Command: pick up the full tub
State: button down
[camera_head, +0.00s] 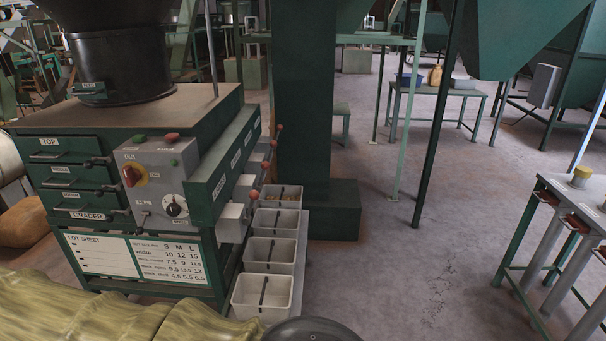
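Several pale grey tubs with dark handles stand in a row on a low ledge along the right side of the green grader. The farthest tub (281,203) has brownish contents showing near its rim, probably nuts. The tub nearer than it (276,230), the one after that (269,259) and the nearest tub (262,309) look empty inside. The nearest tub is close to the bottom edge of the view. My gripper is not in view. A dark rounded shape at the bottom middle seems to be part of my own body.
The grader (130,180) fills the left, with small chutes above the tubs. A green pillar (303,110) stands behind the farthest tub. Yellow-green sacking (90,312) lies at lower left. A green-framed bench (570,215) stands at right. The floor (420,260) between is clear.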

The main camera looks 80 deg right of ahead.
aim_at(279, 191)
jog(key=k, duration=0.4)
jog(key=z, duration=2.4)
jog(key=i, duration=0.5)
jog(key=z, duration=1.1)
jog(key=i, duration=2.35)
jog(key=u, duration=1.85)
